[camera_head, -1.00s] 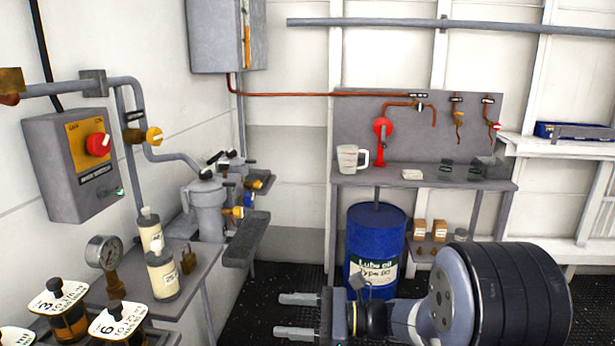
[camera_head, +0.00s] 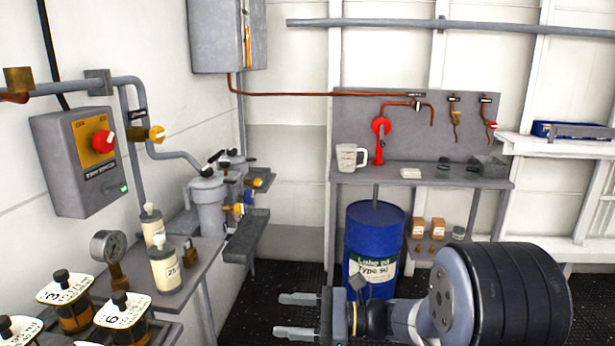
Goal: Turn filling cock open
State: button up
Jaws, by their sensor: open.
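Several small valves show, and I cannot tell for sure which is the filling cock. On the grey back panel, a cock with a dark handle (camera_head: 417,104) sits on the copper pipe (camera_head: 322,94), near a red hand pump (camera_head: 380,138). Two small brass cocks (camera_head: 455,113) hang to its right, the farther one with a red part (camera_head: 489,113). My gripper (camera_head: 296,315) is open and empty at the bottom centre, fingers pointing left, in front of the blue drum and well apart from every valve.
A blue oil drum (camera_head: 374,235) stands under the back shelf (camera_head: 425,179), which holds a clear measuring jug (camera_head: 350,157). At left are a switch box (camera_head: 75,165), a filter unit (camera_head: 208,205) and a bench with bottles (camera_head: 165,270) and a gauge (camera_head: 108,246). Dark floor lies open around the gripper.

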aim_at(224, 164)
jog(key=i+j, duration=0.15)
jog(key=i, duration=0.25)
jog(key=i+j, duration=0.15)
jog(key=i, duration=0.25)
jog(key=i+j, duration=0.2)
jog(key=i, duration=0.2)
jog(key=l+z, duration=0.05)
